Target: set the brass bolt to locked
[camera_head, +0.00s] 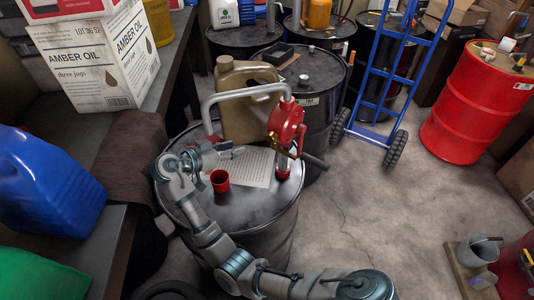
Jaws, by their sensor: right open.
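A brass-coloured piece (280,147), which looks like the bolt, sits low on the red hand pump (287,122) on the near black drum (240,208). It is too small to tell whether it is locked. My right gripper (232,153) is open and empty above the drum top. It points right toward the pump, left of the brass piece and apart from it. My left gripper is not in view.
A red cup (220,181), a printed sheet (250,167) and a tan jug (242,98) are on or by the drum. The pump's grey pipe (228,93) arches behind my gripper. A blue hand truck (388,70) and red drum (474,105) stand right.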

